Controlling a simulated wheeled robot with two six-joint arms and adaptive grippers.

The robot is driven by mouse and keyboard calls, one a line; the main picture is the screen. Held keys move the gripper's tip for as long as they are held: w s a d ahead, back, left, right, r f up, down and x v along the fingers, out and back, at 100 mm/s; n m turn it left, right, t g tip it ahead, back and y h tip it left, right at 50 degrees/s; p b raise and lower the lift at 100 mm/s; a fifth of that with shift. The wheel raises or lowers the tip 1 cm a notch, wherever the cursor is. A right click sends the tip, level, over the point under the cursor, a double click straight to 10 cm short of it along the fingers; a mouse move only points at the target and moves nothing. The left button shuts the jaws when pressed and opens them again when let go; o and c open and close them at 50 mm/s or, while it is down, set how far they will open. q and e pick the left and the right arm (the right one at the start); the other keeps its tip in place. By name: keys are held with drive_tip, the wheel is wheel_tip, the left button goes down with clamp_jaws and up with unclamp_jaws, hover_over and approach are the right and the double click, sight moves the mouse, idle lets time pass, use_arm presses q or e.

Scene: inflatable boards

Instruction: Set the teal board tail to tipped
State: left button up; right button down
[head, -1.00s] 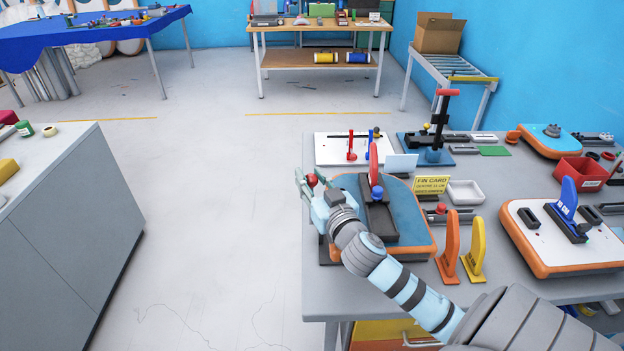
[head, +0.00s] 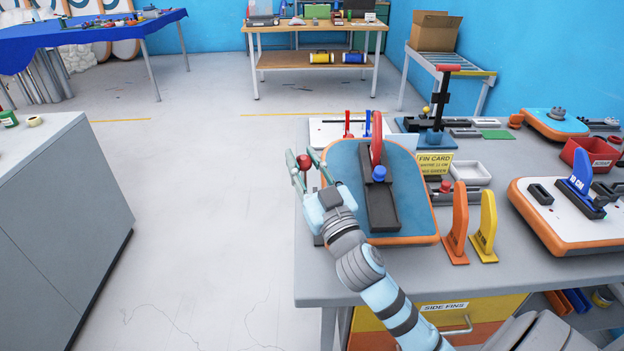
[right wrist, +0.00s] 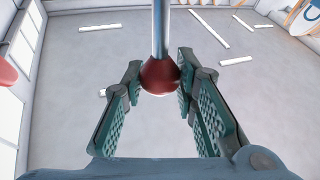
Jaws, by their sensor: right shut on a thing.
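The teal board tail (head: 415,205) has an orange edge and sits near the table's left edge in the head view. It is tilted, with its teal face turned towards me. A dark fin box (head: 380,205) runs down its middle, with a red fin (head: 376,140) and a blue knob (head: 379,173). My right gripper (head: 304,165) is at the board's left side, its fingers around a red ball knob (right wrist: 160,76). In the right wrist view a metal rod (right wrist: 160,30) runs from this knob. My left gripper is not in view.
An orange fin (head: 457,225) and a yellow fin (head: 485,228) stand right of the board. A yellow fin card (head: 434,164) stands behind it. A white board (head: 565,225) lies at the right. Floor is clear left of the table (head: 330,285).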

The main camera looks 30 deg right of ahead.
drive_tip(key=shift+s+a+f+b, duration=0.2)
drive_tip(key=shift+s+f+b, duration=0.15)
drive_tip(key=shift+f+b, duration=0.15)
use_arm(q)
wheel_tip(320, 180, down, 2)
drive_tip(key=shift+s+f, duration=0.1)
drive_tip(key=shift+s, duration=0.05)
use_arm(e)
drive_tip(key=shift+r, duration=0.2)
drive_tip(key=c, duration=1.6)
unclamp_jaws()
drive_tip(key=o, duration=0.3)
drive_tip(key=shift+w, duration=0.2)
drive_tip(key=v, duration=1.2)
drive_tip(key=shift+f, duration=0.1)
